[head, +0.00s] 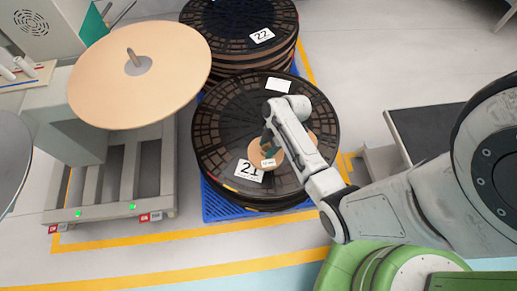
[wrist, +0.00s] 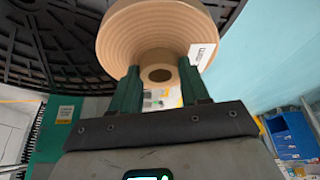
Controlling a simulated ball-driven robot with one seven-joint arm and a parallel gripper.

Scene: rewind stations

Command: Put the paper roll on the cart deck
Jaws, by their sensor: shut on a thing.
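The paper roll (wrist: 150,28) is a tan, ridged ring with a white label and an open core. In the wrist view my gripper (wrist: 159,72) has its green fingers closed on it. In the head view the roll (head: 256,155) shows beside my wrist, above the black stack labelled 21; my arm hides part of it. I cannot tell whether it touches the stack. A dark flat top on a grey body (head: 425,125), at the right behind my arm, may be the cart deck; my arm covers part of it.
The black round stack 21 (head: 222,135) stands on a blue pallet, with stack 22 (head: 225,25) behind it. A large tan disc on a spindle (head: 110,90) stands on a grey station at left. Yellow lines mark the floor; open floor (head: 375,60) lies at upper right.

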